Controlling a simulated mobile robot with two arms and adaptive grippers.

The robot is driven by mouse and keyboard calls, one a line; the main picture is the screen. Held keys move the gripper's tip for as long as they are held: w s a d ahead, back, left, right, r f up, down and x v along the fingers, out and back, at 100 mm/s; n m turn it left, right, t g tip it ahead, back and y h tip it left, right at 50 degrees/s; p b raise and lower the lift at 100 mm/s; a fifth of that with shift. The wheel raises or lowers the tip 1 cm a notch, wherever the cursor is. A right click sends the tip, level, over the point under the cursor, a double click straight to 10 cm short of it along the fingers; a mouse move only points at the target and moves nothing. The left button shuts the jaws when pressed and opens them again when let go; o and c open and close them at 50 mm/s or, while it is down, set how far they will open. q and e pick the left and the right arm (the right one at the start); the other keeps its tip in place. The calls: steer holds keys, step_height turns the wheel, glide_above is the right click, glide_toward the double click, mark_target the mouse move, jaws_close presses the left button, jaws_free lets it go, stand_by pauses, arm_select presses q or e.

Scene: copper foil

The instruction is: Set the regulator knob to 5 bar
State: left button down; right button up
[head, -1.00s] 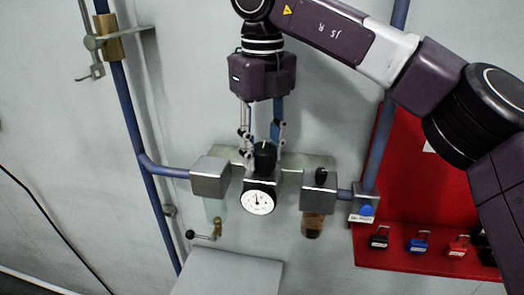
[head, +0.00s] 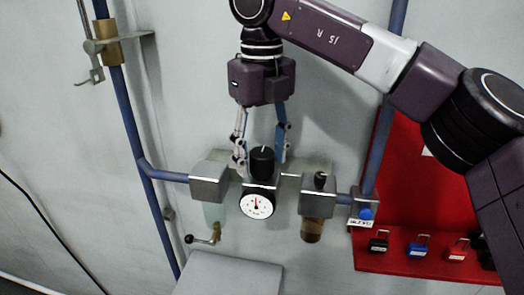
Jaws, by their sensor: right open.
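The black regulator knob (head: 262,161) stands on top of the regulator block at the centre of the head view. A white round gauge (head: 257,203) with a dark needle pointing roughly upward sits on the front below it; its numbers are too small to read. My right gripper (head: 261,167) comes down from above, open, with its fingers on the left and right of the knob. I cannot tell whether the fingers touch the knob. My left gripper is not in view.
A filter with a clear bowl (head: 210,184) is left of the regulator, and a lubricator with a brown bowl (head: 313,228) is right. A blue valve (head: 365,213) sits farther right. A red board (head: 425,190) holds several padlocks. A grey surface (head: 228,272) lies below.

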mark_target(262, 152)
step_height(262, 152, up, 12)
stand_by(0.7)
stand_by(0.4)
